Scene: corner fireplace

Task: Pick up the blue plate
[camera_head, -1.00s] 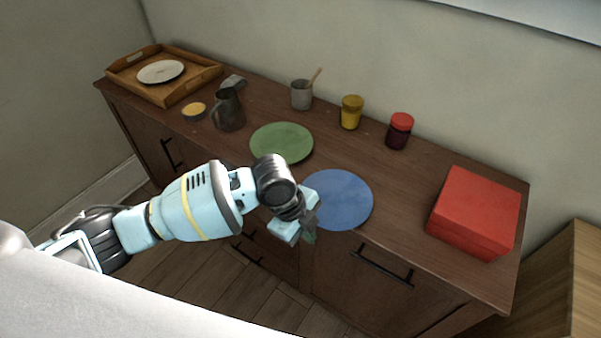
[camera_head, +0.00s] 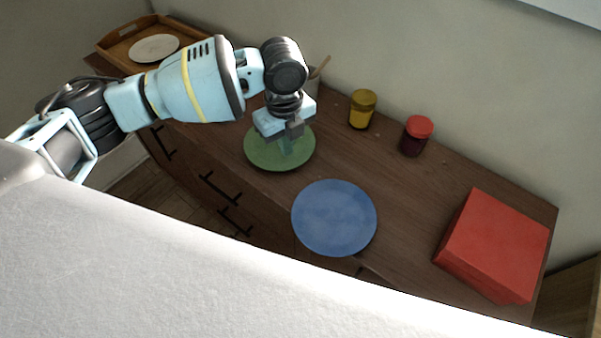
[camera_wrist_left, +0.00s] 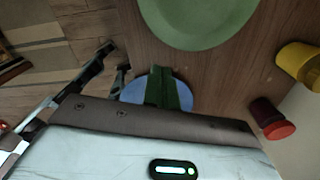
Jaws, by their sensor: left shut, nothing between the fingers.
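The blue plate (camera_head: 335,218) lies flat on the wooden cabinet top near its front edge, clear of my arm in the head view. In the left wrist view the blue plate (camera_wrist_left: 187,97) shows partly behind my fingers. My left gripper (camera_head: 286,147) is shut and empty. In the head view it overlaps the green plate, up and left of the blue plate, and I cannot tell its exact height. My left fingers show closed together in the left wrist view (camera_wrist_left: 162,85). My right gripper is not in view.
The green plate (camera_head: 262,150) lies beside the blue one. A yellow jar (camera_head: 362,110) and a red-lidded jar (camera_head: 416,136) stand toward the wall. A red box (camera_head: 493,245) sits at right. A wooden tray (camera_head: 112,54) with a white plate (camera_head: 154,48) is at far left.

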